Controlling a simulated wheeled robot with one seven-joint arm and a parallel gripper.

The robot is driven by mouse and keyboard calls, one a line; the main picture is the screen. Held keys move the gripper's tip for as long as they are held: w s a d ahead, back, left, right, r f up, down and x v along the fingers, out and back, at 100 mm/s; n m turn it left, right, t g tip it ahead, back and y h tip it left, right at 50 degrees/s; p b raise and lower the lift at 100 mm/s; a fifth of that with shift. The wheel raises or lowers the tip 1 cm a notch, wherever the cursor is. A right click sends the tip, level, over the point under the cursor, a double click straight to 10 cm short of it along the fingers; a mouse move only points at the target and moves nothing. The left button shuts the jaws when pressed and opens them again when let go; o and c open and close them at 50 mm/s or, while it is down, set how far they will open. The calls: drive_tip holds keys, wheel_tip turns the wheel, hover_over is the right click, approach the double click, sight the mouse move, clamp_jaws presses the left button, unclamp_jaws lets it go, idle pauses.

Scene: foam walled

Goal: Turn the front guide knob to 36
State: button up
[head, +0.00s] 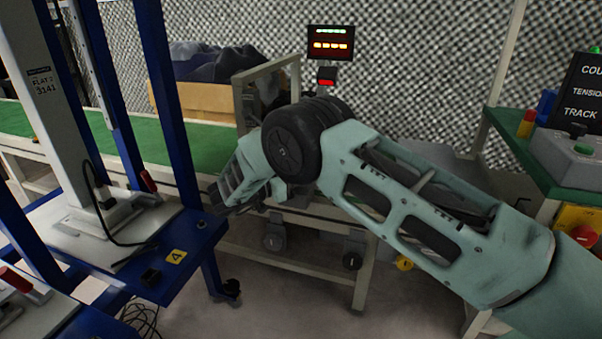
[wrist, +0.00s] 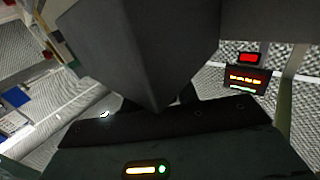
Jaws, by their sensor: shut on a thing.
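My gripper (head: 226,196) is at the end of my pale green arm, at the near edge of the green-topped conveyor in the head view. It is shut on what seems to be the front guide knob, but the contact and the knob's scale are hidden. In the wrist view, a large dark grey faceted piece (wrist: 140,45) fills the top middle, above the black bar with small holes (wrist: 190,120). A small display (head: 330,43) with a green row and an orange row stands behind my arm. It also shows upside down in the wrist view (wrist: 247,78). Its digits are unreadable.
A blue-framed stand (head: 187,238) with a cable is close on the left. A cardboard box (head: 205,102) with dark cloth sits behind. A green-topped bench (head: 565,180) with a control box is at right.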

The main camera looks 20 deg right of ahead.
drive_tip(key=shift+s+m+g, duration=0.1)
drive_tip(key=shift+m+g, duration=0.5)
drive_tip(key=shift+g, duration=0.3)
drive_tip(key=o, duration=1)
drive_tip(key=a, duration=0.2)
drive_tip(key=a+p, duration=0.1)
drive_tip(key=a, duration=0.3)
drive_tip(key=shift+s, duration=0.4)
drive_tip(key=shift+s+a+p, duration=0.1)
drive_tip(key=shift+a+p, duration=0.25)
drive_tip(key=shift+a, duration=0.3)
